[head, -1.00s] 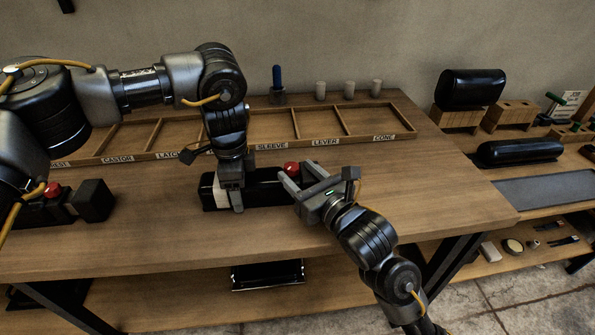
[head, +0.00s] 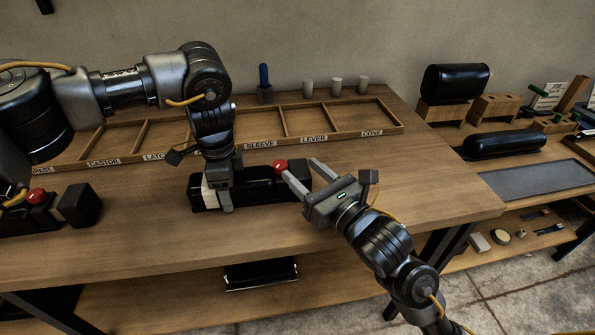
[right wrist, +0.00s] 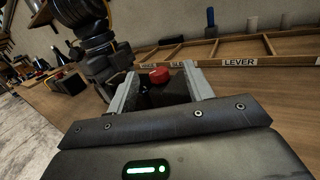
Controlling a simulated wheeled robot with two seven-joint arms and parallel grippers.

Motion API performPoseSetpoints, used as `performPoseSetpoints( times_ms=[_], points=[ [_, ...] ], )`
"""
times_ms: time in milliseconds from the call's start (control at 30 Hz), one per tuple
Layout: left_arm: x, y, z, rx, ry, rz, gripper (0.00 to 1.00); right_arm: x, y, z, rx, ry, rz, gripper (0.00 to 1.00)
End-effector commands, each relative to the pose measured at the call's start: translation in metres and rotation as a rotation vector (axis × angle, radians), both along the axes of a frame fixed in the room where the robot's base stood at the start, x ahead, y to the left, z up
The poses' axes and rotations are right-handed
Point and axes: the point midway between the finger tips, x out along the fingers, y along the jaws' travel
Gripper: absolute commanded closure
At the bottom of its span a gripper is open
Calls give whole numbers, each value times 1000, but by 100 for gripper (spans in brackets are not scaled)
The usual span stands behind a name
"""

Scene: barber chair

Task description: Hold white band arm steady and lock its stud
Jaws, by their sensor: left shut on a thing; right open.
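The white band arm is a black padded block (head: 256,191) lying on the workbench in the head view, with a white band (head: 209,194) near its left end. Its red stud (head: 279,167) stands on top, right of the middle. My left gripper (head: 224,204) is shut on the arm beside the white band. My right gripper (head: 299,168) is open, its fingers pointing toward the stud from the right, empty. In the right wrist view the red stud (right wrist: 159,78) appears between the two open fingers (right wrist: 158,82), beyond them or level with their tips; I cannot tell which.
A second black arm (head: 80,205) with a red stud (head: 37,196) lies at the left. A labelled wooden tray (head: 380,131) runs along the back, with a blue-handled tool (head: 264,78) and pale cylinders behind it. The bench front right is clear.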

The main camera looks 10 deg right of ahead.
Motion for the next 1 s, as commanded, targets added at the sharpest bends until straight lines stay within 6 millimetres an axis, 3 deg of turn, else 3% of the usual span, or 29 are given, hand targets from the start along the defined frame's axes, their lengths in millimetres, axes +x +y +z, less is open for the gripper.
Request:
performPoseSetpoints(
  times_ms=[333,467,567,733,833,1000],
  points=[
    [0,0,1,-2,-1,0,80,127,-33,122,374,-191,235,49],
    [0,0,1,-2,-1,0,80,169,-34,117,450,-169,377,49],
    [0,0,1,-1,-1,0,80,196,-46,111,482,-145,474,49],
    [0,0,1,-1,-1,0,80,232,-91,102,502,-93,619,49],
    [0,0,1,-2,-1,0,80,238,-110,93,472,-58,728,49],
    [0,0,1,-1,-1,0,80,205,-72,48,275,-51,1030,49]
  ],
)
